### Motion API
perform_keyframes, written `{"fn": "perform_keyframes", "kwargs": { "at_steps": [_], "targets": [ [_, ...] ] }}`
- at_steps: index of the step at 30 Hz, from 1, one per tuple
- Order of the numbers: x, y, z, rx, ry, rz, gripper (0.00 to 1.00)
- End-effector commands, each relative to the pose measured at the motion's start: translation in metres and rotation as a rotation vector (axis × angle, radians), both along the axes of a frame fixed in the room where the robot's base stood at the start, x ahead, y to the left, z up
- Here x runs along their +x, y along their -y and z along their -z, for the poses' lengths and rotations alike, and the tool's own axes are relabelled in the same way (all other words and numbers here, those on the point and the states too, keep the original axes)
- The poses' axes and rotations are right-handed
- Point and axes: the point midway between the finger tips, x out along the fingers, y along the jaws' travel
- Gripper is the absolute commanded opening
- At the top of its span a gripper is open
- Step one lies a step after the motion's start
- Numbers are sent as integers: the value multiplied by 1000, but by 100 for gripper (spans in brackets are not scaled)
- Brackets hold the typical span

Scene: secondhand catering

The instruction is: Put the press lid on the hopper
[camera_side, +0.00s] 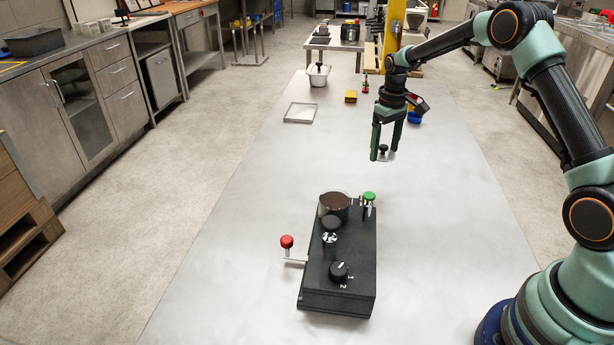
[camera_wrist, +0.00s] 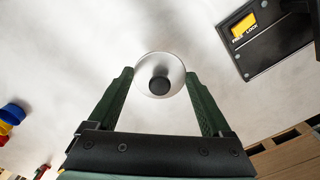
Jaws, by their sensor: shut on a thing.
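The press lid (camera_side: 385,156), a small silver disc with a black knob, hangs between the fingertips of my gripper (camera_side: 385,143). In the wrist view the lid (camera_wrist: 147,62) sits between the two green fingers of my gripper (camera_wrist: 158,76), which is shut on it, knob facing the camera. The lid is above the table, behind and to the right of the black machine (camera_side: 350,250) in the side view. The hopper (camera_side: 334,205), a round cup with brown contents, is at the machine's far end and shows no lid. The machine's corner (camera_wrist: 270,50) shows in the wrist view.
The machine has a red-knobbed lever (camera_side: 287,242), a green knob (camera_side: 369,197) and a black dial (camera_side: 339,271). The table between is clear.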

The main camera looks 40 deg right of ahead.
Motion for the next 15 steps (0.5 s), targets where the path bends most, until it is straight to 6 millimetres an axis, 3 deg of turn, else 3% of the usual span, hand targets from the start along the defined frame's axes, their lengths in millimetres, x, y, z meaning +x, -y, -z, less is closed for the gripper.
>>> {"fn": "perform_keyframes", "kwargs": {
  "at_steps": [3, 11, 15],
  "targets": [
    [0, 0, 19, 0, -1, 0, 28],
    [0, 0, 35, 0, 0, 0, 28],
    [0, 0, 56, 1, -2, 0, 28]
  ]
}}
